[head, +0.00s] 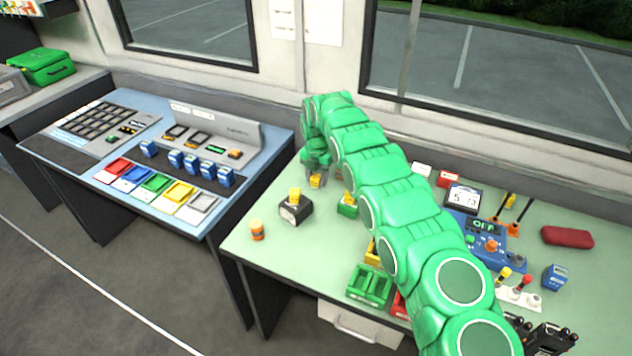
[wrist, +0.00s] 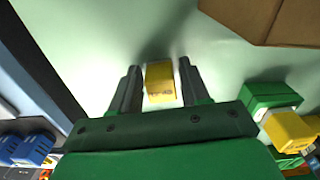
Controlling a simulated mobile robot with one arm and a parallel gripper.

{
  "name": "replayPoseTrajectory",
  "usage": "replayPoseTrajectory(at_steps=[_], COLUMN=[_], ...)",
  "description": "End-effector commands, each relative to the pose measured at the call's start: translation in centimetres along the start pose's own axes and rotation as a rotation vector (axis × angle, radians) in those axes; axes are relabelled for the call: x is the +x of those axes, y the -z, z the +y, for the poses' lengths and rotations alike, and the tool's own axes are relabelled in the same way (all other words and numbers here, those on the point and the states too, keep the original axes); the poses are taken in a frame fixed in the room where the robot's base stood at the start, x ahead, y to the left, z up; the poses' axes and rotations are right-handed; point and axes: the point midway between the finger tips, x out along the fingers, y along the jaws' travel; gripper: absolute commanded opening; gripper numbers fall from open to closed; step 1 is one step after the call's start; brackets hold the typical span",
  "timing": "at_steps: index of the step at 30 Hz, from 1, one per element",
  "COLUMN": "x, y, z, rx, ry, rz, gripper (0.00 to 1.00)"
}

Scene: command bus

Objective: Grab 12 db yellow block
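A yellow block (wrist: 159,76) with a small dark marking, too blurred to read, sits between the two fingertips of my gripper (wrist: 160,88) in the wrist view. The fingers are open, with a narrow gap visible on each side of the block. In the head view my gripper (head: 316,172) points down at the back of the green table, with the yellow block (head: 315,181) at its tips. A third yellow block (wrist: 292,130) shows by a green block (wrist: 270,97) at right in the wrist view.
A control console (head: 222,142) is on the left desk. The tabletop left of my gripper is mostly clear.

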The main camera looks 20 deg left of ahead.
Motion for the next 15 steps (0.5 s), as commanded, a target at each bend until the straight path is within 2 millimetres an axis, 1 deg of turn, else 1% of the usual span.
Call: replayPoseTrajectory(at_steps=[1,7,15], x=[0.00,-0.02,-0.11], y=[0.00,0.00,-0.01], z=[-0.01,0.00,0.00], rx=[0.000,0.000,0.000], ry=[0.000,0.000,0.000], rz=[0.000,0.000,0.000], gripper=[0.37,0.07,0.05])
